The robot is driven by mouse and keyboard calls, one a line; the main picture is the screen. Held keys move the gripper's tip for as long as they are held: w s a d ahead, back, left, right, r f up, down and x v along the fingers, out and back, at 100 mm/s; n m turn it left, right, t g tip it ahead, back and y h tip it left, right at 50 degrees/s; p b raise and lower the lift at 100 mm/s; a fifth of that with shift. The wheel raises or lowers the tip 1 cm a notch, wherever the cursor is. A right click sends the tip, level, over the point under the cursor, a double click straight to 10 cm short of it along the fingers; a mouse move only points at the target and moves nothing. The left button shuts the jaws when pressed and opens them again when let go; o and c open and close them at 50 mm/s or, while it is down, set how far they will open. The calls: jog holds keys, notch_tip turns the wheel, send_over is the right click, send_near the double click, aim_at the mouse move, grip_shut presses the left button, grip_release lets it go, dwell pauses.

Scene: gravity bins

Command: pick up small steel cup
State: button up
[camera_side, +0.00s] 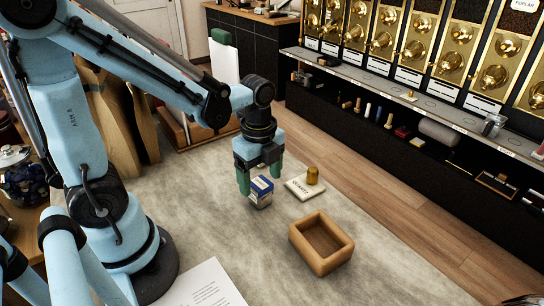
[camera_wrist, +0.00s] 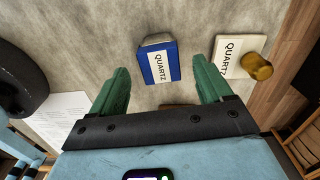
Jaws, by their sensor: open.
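My gripper (camera_side: 261,181) is open, pointing down low over the stone-grey worktop. Its green fingers show in the wrist view (camera_wrist: 160,74). No small steel cup is clear on the worktop. A shiny metallic thing (camera_side: 524,300) is cut off at the bottom right corner. A small greyish vessel (camera_side: 491,124) stands on the far shelf; its material is unclear.
A white QUARTZ slab (camera_side: 299,191) lies right of the box, with a brass-coloured piece (camera_side: 312,175) on it. An open wooden box (camera_side: 335,260) sits nearer the front. White paper (camera_side: 205,288) lies at the front. Bare worktop lies between. Brass dispensers (camera_side: 408,45) line the back.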

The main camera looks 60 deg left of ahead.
aim_at(260, 183)
jog(key=shift+a+f, duration=0.15)
jog(key=shift+f, duration=2.15)
jog(key=c, duration=1.4)
jog(key=shift+r, duration=0.15)
jog(key=shift+r, duration=1.85)
jog(key=s+d+r, duration=0.1)
jog(key=d+r, duration=0.1)
jog(key=d, duration=0.1)
jog(key=s+d+r, duration=0.2)
jog(key=d, duration=0.2)
jog(key=s+d+r, duration=0.2)
jog(key=d+r, duration=0.1)
jog(key=shift+s+d, duration=0.2)
jog(key=shift+s, duration=0.05)
